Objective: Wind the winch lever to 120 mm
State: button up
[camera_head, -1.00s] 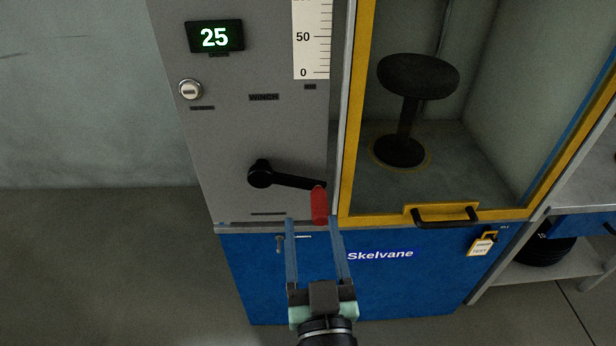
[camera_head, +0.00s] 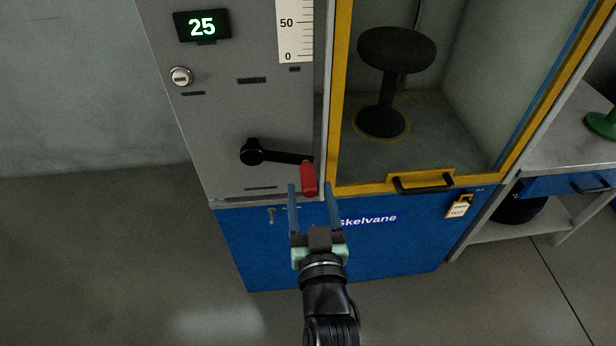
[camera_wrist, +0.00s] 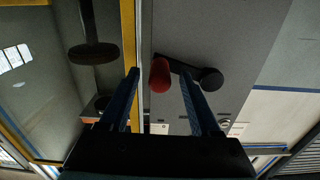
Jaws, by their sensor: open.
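The winch lever (camera_head: 275,154) is a black crank on the grey panel, pointing right and slightly down. Its red handle (camera_head: 309,179) hangs at the outer end. My gripper (camera_head: 314,191) is open, its two blue fingers either side of the handle's lower end in the head view. In the wrist view the red handle (camera_wrist: 160,75) shows between the fingertips of my gripper (camera_wrist: 158,75), and the black lever arm (camera_wrist: 187,70) runs right from it. I cannot tell whether a finger touches the handle. The display (camera_head: 202,26) reads 25. A white scale (camera_head: 297,30) shows marks 0 and 50.
A yellow-framed door (camera_head: 335,120) with a black pull handle (camera_head: 423,184) stands right of the panel, a black stool (camera_head: 395,60) behind it. A tag (camera_head: 458,207) hangs on the blue base (camera_head: 370,255). A shelf unit (camera_head: 545,150) stands at right. Floor at left is clear.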

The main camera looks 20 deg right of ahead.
aim_at(308, 179)
jog(key=shift+x, duration=2.2)
grip_shut()
